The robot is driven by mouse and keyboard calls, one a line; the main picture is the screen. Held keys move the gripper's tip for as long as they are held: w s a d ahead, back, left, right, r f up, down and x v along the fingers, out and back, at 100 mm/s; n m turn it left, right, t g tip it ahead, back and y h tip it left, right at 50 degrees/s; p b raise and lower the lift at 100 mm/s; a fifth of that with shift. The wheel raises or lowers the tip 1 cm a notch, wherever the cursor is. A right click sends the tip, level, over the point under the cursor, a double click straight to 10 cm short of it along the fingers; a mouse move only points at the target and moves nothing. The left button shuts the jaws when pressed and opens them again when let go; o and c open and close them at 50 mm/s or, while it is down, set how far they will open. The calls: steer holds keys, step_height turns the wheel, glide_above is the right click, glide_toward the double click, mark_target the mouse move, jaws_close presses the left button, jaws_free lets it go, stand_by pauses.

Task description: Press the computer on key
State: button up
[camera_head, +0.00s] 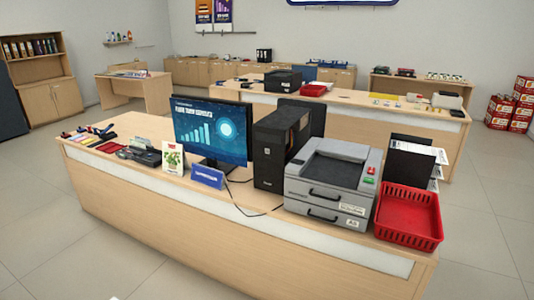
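A black computer tower (270,158) stands upright on the near wooden counter (230,238), between a monitor and a printer. Its narrow front faces my side, with small marks on it; I cannot make out which one is the on key. The monitor (211,131) to its left is lit and shows a blue picture with a bar chart. A dark cable runs along the counter in front of the tower.
A grey printer (333,175) stands right of the tower, with a red basket (408,217) beside it. A blue sign (207,177) and a small card (173,158) stand before the monitor. Open floor (50,245) lies left of the counter. Another counter (440,125) stands behind.

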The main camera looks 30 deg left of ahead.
jaws_close()
stand_by(1.5)
